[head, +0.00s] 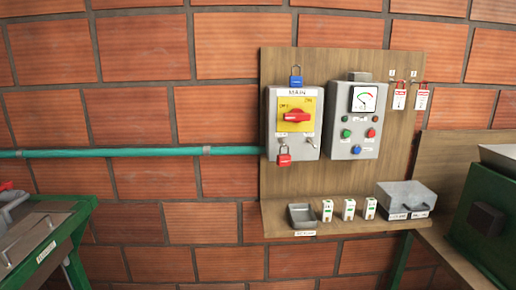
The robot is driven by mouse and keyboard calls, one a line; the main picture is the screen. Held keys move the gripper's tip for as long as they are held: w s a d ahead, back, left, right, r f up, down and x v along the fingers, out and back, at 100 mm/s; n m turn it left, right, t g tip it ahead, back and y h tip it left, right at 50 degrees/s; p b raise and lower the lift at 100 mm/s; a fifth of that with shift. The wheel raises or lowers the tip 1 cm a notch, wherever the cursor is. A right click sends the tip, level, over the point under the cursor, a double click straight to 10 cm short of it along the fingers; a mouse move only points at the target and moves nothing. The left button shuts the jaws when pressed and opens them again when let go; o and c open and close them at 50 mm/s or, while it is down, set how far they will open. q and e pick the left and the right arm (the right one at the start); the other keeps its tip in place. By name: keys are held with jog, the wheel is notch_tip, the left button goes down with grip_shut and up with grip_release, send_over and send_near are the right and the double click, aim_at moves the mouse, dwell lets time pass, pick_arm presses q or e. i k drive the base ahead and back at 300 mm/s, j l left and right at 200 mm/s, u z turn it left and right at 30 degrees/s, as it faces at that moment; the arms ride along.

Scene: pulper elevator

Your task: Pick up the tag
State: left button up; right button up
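Two red-and-white tags hang side by side from small hooks at the right of the wooden board, the left tag (400,98) and the right tag (422,99). Their printing is too small to read. Neither of my grippers shows in the head view, and nothing is seen touching the tags.
A MAIN switch box (293,122) with red and blue padlocks and a gauge box (355,120) are mounted on the board. The shelf (345,227) holds a small tray (301,215), several small white-labelled items and a grey box (405,197). Green machinery (487,215) stands right.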

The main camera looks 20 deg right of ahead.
aim_at(398, 99)
jog(key=z, duration=1.45)
